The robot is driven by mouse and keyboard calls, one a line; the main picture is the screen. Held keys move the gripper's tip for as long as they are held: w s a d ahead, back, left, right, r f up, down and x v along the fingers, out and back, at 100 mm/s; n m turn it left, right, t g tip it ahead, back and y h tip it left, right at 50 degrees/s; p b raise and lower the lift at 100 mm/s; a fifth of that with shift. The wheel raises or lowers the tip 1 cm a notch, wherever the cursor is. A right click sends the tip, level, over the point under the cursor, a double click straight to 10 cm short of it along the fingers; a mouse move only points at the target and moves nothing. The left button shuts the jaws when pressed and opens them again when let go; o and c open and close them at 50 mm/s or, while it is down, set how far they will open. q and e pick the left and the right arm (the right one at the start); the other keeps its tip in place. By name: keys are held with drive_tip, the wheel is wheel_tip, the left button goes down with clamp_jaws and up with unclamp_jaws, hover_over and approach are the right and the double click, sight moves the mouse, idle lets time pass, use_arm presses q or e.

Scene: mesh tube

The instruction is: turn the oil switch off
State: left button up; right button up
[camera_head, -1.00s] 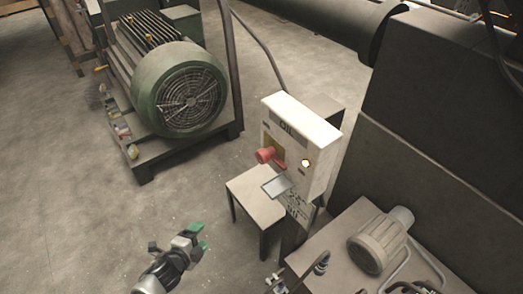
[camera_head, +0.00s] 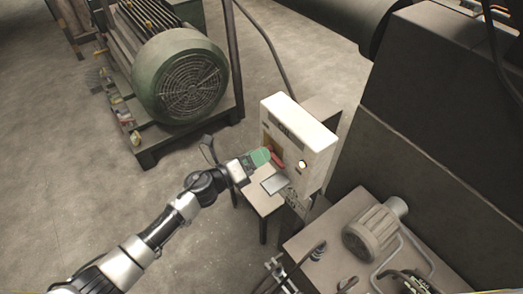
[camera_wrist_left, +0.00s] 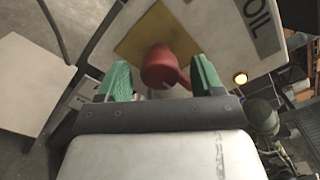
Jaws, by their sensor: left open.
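The white oil switch box (camera_head: 317,138) stands right of centre in the head view, with a dark OIL label (camera_wrist_left: 259,14) on its face. Its red rotary switch (camera_head: 277,158) sits on a yellow plate (camera_wrist_left: 142,33). My left gripper (camera_head: 264,156) is at the front of the box, and its green fingers are open. In the left wrist view the red switch (camera_wrist_left: 163,68) shows between the two fingertips, its handle pointing to the lower right. I cannot tell whether the fingers touch it. In the head view the gripper partly hides the switch. My right gripper is not in view.
A lit lamp (camera_head: 302,165) is on the box, right of the switch. A grey plate (camera_head: 274,183) juts out below it. A small table (camera_head: 262,201) stands beside the box. A green motor (camera_head: 183,80) is behind left; a pump (camera_head: 373,232) is at lower right.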

use_arm(q)
drive_tip(key=shift+x, duration=0.9)
drive_tip(key=shift+a, duration=0.1)
drive_tip(key=shift+c, duration=0.5)
drive_tip(key=c, duration=0.8)
drive_tip(key=shift+f, duration=0.1)
